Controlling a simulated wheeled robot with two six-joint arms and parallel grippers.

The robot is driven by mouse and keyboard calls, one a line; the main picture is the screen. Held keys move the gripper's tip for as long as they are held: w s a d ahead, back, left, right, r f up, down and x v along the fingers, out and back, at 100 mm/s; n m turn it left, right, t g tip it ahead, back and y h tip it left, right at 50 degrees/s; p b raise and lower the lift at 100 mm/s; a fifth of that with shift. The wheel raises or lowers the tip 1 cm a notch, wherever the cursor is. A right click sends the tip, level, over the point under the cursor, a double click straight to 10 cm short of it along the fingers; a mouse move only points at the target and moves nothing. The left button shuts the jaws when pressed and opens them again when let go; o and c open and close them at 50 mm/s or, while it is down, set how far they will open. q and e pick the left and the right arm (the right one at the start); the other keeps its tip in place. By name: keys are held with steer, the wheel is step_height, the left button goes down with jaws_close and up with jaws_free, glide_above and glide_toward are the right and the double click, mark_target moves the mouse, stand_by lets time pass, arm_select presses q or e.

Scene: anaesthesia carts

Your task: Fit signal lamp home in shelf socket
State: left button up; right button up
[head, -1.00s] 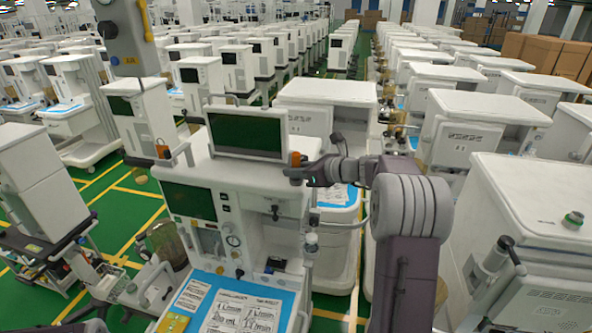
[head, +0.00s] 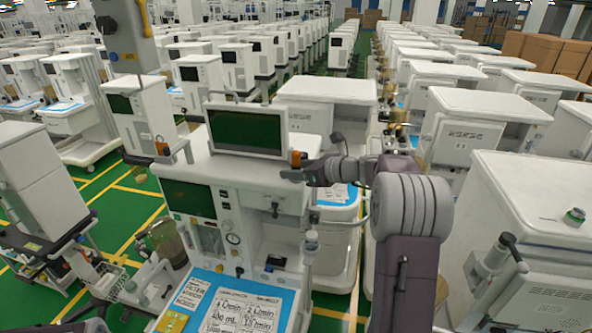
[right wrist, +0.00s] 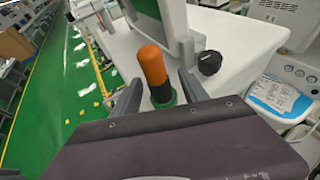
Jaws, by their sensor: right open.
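The signal lamp, an orange cap on a black body (right wrist: 153,66), stands upright at the shelf's edge in the right wrist view. A green ring (right wrist: 165,103) surrounds its foot; how deep it sits cannot be told. In the head view its orange cap (head: 295,158) shows at the right end of the white shelf (head: 190,172). My right gripper (head: 293,174) is open, with one finger on each side of the lamp in the wrist view (right wrist: 160,88). Whether either finger touches it is unclear.
A monitor (head: 247,131) stands on the shelf left of the lamp. A black knob (right wrist: 209,62) is close to the right finger in the wrist view. A second orange-capped lamp (head: 162,149) is at the shelf's left end. More carts stand close behind and to the right.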

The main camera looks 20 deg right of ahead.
steer(key=b+v, duration=0.3)
steer(key=v, duration=0.6)
steer(key=shift+w, duration=0.1)
stand_by(0.3)
